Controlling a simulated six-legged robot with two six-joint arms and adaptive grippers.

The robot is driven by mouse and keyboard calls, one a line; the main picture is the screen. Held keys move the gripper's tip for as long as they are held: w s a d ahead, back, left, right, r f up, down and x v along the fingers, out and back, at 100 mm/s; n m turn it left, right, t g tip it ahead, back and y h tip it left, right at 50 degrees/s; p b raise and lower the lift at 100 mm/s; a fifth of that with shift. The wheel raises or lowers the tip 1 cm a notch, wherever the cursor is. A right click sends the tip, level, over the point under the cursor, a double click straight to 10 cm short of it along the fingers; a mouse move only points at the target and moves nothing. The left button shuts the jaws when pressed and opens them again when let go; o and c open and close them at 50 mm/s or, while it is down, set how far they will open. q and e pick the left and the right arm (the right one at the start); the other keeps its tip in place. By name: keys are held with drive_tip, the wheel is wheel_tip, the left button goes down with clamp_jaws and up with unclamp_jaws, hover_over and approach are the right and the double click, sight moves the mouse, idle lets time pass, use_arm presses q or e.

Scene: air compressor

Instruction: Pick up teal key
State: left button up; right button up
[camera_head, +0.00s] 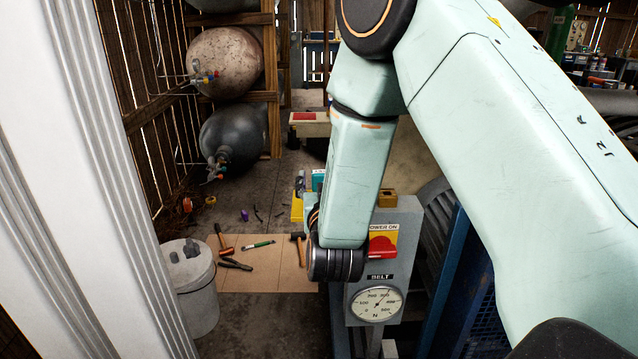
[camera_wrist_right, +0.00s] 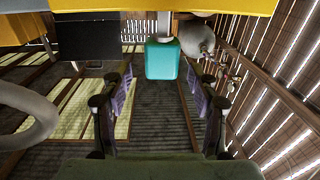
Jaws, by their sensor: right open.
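The teal key (camera_wrist_right: 162,60) shows in the right wrist view as a rounded teal block below a pale stem, under a yellow edge. My right gripper (camera_wrist_right: 160,88) is open, with its purple-padded fingers to the left and right of the key's lower part. The fingers appear apart from it and hold nothing. In the head view a small teal patch (camera_head: 318,179) shows left of my right arm, beside a yellow part; I cannot tell for sure that it is the key. My right arm hides most of the gripper there. My left gripper is not in view.
A grey panel (camera_head: 410,220) with a red power switch (camera_head: 381,247) and a belt gauge (camera_head: 377,304) stands close to my right arm. A white bucket (camera_head: 200,310) and a board (camera_head: 290,280) with tools lie to the left. Round tanks (camera_head: 225,60) line the wall.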

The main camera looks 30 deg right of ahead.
drive_tip(key=shift+x, duration=0.9)
drive_tip(key=shift+w+d, duration=0.2)
drive_tip(key=shift+w, duration=0.25)
drive_tip(key=shift+s+a+r, duration=0.15)
drive_tip(key=shift+r, duration=0.05)
drive_tip(key=c, duration=0.5)
drive_tip(key=shift+f, duration=0.1)
drive_tip(key=shift+c, duration=1.4)
drive_tip(key=c, duration=0.5)
